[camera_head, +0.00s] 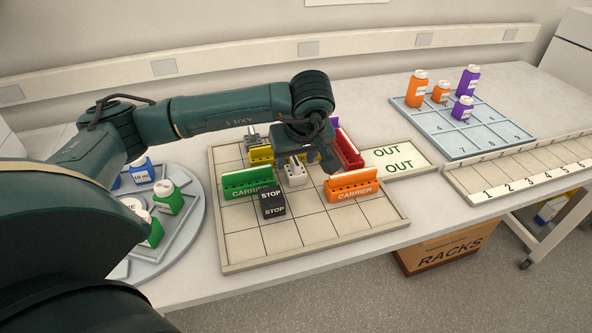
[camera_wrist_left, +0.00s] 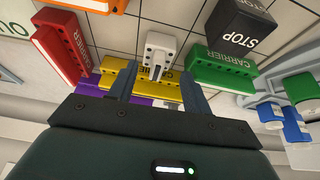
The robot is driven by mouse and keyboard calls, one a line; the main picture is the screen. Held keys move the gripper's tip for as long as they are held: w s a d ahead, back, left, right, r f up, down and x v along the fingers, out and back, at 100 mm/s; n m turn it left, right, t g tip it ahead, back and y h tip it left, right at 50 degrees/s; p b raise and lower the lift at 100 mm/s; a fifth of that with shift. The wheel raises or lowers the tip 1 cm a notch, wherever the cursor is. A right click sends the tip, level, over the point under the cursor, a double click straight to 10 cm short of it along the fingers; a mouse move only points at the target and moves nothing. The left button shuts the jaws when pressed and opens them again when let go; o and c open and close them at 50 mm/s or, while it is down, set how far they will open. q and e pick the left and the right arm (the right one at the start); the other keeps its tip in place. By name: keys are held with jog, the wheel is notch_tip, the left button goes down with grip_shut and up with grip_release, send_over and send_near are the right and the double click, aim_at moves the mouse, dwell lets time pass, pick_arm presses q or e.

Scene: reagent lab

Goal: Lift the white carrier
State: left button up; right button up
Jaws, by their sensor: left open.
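The white carrier (camera_head: 295,175) is a small block with holes in its top, standing near the middle of the gridded board (camera_head: 300,257). It also shows in the left wrist view (camera_wrist_left: 161,45), between and just beyond the two fingers. My left gripper (camera_head: 305,163) is open and empty above the board, close over the white carrier. In the left wrist view its fingers (camera_wrist_left: 160,75) point toward the carrier, one on each side. The arm hides part of the carrier's far side in the head view. My right gripper is not in view.
Close around stand a green carrier (camera_head: 247,183), a black STOP block (camera_head: 272,204), a yellow carrier (camera_head: 261,155), a red carrier (camera_head: 349,150) and an orange carrier (camera_head: 352,187). A purple carrier (camera_wrist_left: 85,91) is farther back. The board's front cells are bare.

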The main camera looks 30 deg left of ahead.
aim_at(296, 161)
pick_arm(q)
jog(key=shift+w+p+x, duration=0.15)
jog(key=shift+p+x, duration=0.2)
jog(key=shift+x, duration=1)
jog(key=shift+w+p+x, duration=0.15)
jog(key=shift+p+x, duration=0.15)
jog(key=shift+x, duration=1.1)
jog(key=shift+r, duration=0.1)
jog(key=shift+c, duration=0.2)
jog(key=c, duration=0.7)
